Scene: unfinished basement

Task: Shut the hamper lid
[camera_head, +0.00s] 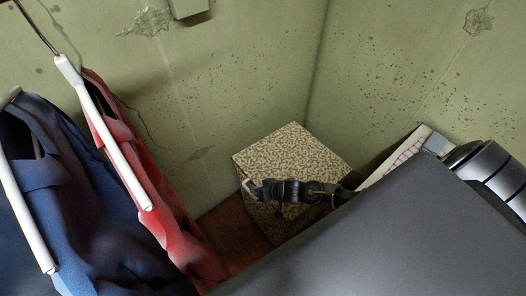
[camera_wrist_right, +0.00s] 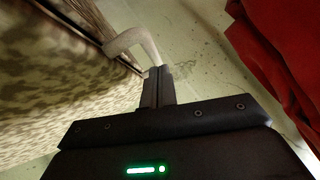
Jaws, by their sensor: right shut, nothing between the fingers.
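The hamper (camera_head: 270,218) is a box in mottled beige and brown, standing in the corner. Its lid (camera_head: 290,150) lies over the top, with the same pattern. A dark seam runs between lid and body in the right wrist view, where the hamper's side (camera_wrist_right: 60,95) fills the left; I cannot tell whether the lid is fully down. A pale hooked handle (camera_wrist_right: 128,38) sticks out by the seam. My right gripper (camera_head: 256,189) is at the hamper's front left edge. Its fingers (camera_wrist_right: 158,80) are together and empty, close to the handle; contact is unclear. My left gripper is out of view.
Red clothing (camera_head: 155,190) and blue clothing (camera_head: 85,215) hang on white hangers at the left; red cloth (camera_wrist_right: 285,45) also shows in the right wrist view. Stained green walls (camera_head: 240,60) meet behind the hamper. A strip of reddish floor (camera_head: 225,232) is bare.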

